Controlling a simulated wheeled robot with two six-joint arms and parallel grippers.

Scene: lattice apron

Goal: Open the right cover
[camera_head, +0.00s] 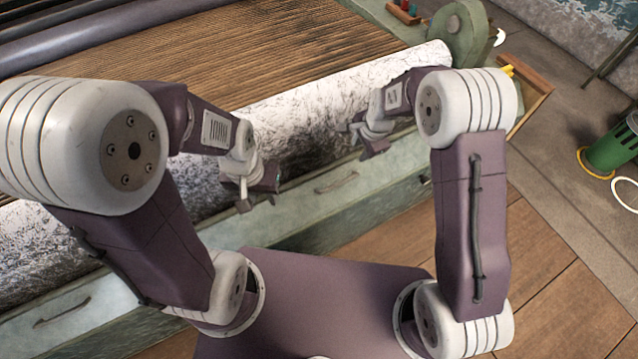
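The right cover (300,197) is a long pale green panel on the front of the machine, with a thin curved handle (337,183). It looks shut, lying flush along the ledge. My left gripper (258,195) is open and empty, in front of the white speckled roll, left of that handle. My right gripper (360,140) is open and empty, above and to the right of the handle, over the roll's front. Neither gripper touches the handle. A second panel with a handle (62,312) shows at the lower left, partly hidden by my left arm.
The white speckled roll (300,115) runs along the machine behind the covers, below a brown slatted surface (260,55). A green round end piece (463,35) and a wooden box (530,90) stand at the right end. A green bin (608,150) stands on the floor at right.

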